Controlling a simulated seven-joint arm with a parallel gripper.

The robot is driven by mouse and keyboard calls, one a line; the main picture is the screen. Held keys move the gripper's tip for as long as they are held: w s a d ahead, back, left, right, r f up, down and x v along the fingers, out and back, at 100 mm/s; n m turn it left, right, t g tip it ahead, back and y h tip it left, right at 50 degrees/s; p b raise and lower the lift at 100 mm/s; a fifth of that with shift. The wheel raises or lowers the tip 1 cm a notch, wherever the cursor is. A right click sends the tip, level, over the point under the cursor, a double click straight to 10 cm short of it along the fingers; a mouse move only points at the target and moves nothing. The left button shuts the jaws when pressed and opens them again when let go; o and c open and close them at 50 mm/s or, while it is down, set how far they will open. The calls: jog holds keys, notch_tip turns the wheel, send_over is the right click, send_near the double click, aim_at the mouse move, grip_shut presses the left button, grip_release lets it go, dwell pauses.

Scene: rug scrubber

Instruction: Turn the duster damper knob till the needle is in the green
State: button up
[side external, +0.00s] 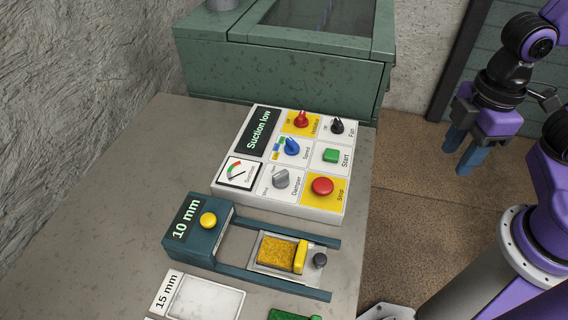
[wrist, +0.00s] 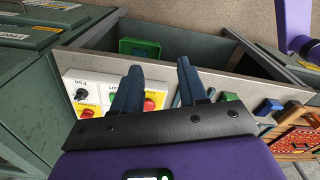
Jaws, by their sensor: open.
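The grey damper knob (side external: 281,179) is on the white control panel (side external: 318,214), beside the red Stop button. The small suction gauge (side external: 238,173) to its left has a red and green arc; its needle is too small to read surely. The display (side external: 262,131) above reads "Suction low". My gripper (side external: 459,160) is open and empty, off to the right of the bench, well apart from the panel. In the wrist view, my open gripper (wrist: 159,65) partly covers the panel (wrist: 70,84); the damper knob cannot be made out there.
Blue speed (side external: 291,146), red (side external: 301,119) and black Fan (side external: 337,126) knobs crowd the panel, with green Start (side external: 331,156) and red Stop (side external: 322,186) buttons. A teal slide fixture (side external: 207,247) lies in front. A green metal box (side external: 285,70) stands behind.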

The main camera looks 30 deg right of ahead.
jog(key=w+a+r+n, duration=0.3)
jog(key=w+a+r, duration=0.1)
jog(key=w+a, duration=0.75)
jog(key=n, duration=0.3)
send_over(281, 173)
notch_tip(281, 173, down, 17)
jog(key=shift+f, duration=0.15)
grip_shut()
